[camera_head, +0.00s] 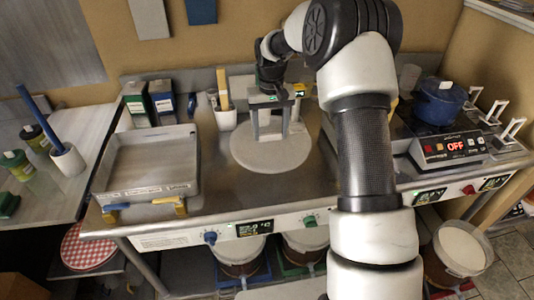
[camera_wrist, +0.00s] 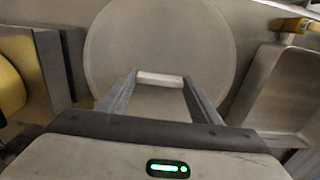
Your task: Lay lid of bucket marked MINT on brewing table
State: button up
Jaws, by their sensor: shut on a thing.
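A round light grey lid (camera_head: 270,158) is level at the middle of the steel brewing table (camera_head: 215,215). I cannot tell whether it rests on the table or hangs just above it. My gripper (camera_head: 270,130) points down over the lid's middle. In the wrist view, my gripper (camera_wrist: 160,80) is shut on the lid's pale handle bar, with the lid (camera_wrist: 160,35) spread out behind it. Buckets stand below the table: one at left (camera_head: 240,250), one in the middle (camera_head: 306,241), one at right (camera_head: 462,248). No MINT mark is readable.
A metal tray (camera_head: 150,165) stands left of the lid. A white cup (camera_head: 226,119) with utensils is close behind it at left. A blue pot (camera_head: 440,103) sits on a hotplate at right. Bare steel lies in front of the lid.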

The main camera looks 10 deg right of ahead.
aim_at(271, 140)
notch_tip(271, 140, down, 5)
jog(key=shift+s+f, duration=0.1)
jog(key=shift+f, duration=0.1)
jog(key=shift+f+p, duration=0.3)
jog(key=shift+f, duration=1.85)
jog(key=shift+f, duration=0.2)
jog(key=o, duration=1.2)
jog(key=shift+c, duration=0.2)
jog(key=shift+r, duration=0.15)
